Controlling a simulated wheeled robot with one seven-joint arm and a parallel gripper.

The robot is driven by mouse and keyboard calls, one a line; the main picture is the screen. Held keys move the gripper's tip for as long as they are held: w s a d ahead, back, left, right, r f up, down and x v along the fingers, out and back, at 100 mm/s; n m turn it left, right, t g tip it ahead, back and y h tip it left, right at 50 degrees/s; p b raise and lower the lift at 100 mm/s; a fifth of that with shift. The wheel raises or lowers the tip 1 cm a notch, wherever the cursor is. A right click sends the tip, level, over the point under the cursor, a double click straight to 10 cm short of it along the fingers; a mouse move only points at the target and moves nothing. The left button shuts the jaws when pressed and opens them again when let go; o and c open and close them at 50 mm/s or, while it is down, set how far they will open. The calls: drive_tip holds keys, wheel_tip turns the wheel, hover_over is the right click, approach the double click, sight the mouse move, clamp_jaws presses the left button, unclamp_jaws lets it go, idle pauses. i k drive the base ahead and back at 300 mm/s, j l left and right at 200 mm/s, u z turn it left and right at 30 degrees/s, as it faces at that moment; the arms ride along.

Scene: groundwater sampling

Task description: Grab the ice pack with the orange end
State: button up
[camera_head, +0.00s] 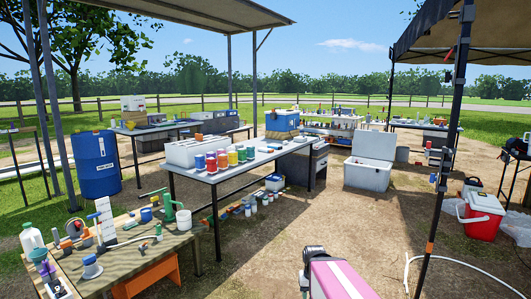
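I cannot pick out an ice pack with an orange end in this view; things on the far tables are too small to tell. A white cooler chest (368,175) stands on the ground right of centre with its lid up; its contents cannot be made out. A red cooler (482,217) with a white lid stands on the ground at the right. A pink and white part of my arm shows at the bottom edge; my gripper's fingers are not in view.
The middle table (205,175) carries several coloured jars (222,159). A cluttered wooden table (120,262) stands at the front left by a blue drum (98,163). A dark canopy post (447,150) and a white hose (460,263) are at the right. Bare ground lies ahead.

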sight(266, 150)
drive_tip(key=i, duration=1.25)
